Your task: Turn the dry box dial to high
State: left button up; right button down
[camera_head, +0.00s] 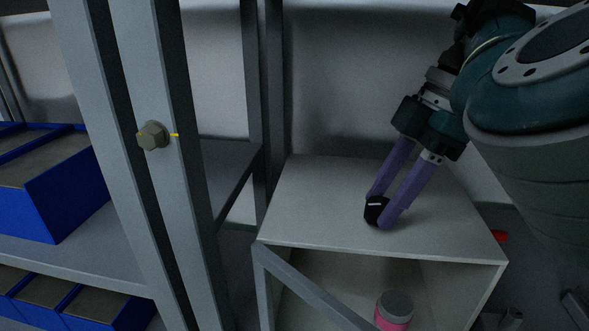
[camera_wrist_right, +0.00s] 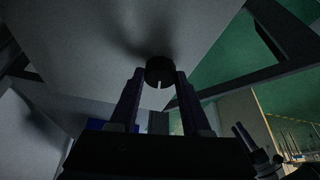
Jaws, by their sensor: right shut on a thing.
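The dry box (camera_head: 330,200) is a pale grey box with an open front, standing in the middle right of the head view. Its dial (camera_head: 374,211) is a small black knob with a short white mark, which lies about level in the head view. My right gripper (camera_head: 384,211) reaches down from the upper right. Its two purple fingers are shut on the dial, one on each side. The right wrist view also shows the dial (camera_wrist_right: 160,70) between the fingertips, against the pale box surface. No scale is legible. My left gripper is not in view.
A pink jar with a grey lid (camera_head: 396,307) stands inside the box. A grey bar (camera_head: 315,285) crosses in front of the opening. A grey post with a hex bolt (camera_head: 152,135) and shelves with blue bins (camera_head: 75,205) are on the left. The box top around the dial is clear.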

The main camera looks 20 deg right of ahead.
jog(key=n+g+b, duration=0.1)
jog(key=n+b, duration=0.1)
jog(key=n, duration=0.2)
jog(key=shift+w+f+b, duration=0.1)
jog(key=shift+w+b, duration=0.05)
jog(key=shift+b, duration=0.25)
jog(key=n+g+b, duration=0.1)
jog(key=n+b, duration=0.1)
jog(key=n, duration=0.1)
jog(key=shift+w+n+g, duration=0.1)
jog(key=shift+n+g, duration=0.3)
jog(key=n+b, duration=0.1)
jog(key=n, duration=0.1)
jog(key=n+g+h+b, duration=0.1)
jog(key=n+b, duration=0.1)
jog(key=shift+n+g, duration=0.3)
jog(key=shift+w+n+b, duration=0.1)
jog(key=shift+n+b, duration=0.55)
jog(key=shift+n, duration=0.05)
jog(key=shift+c, duration=1.8)
grip_release()
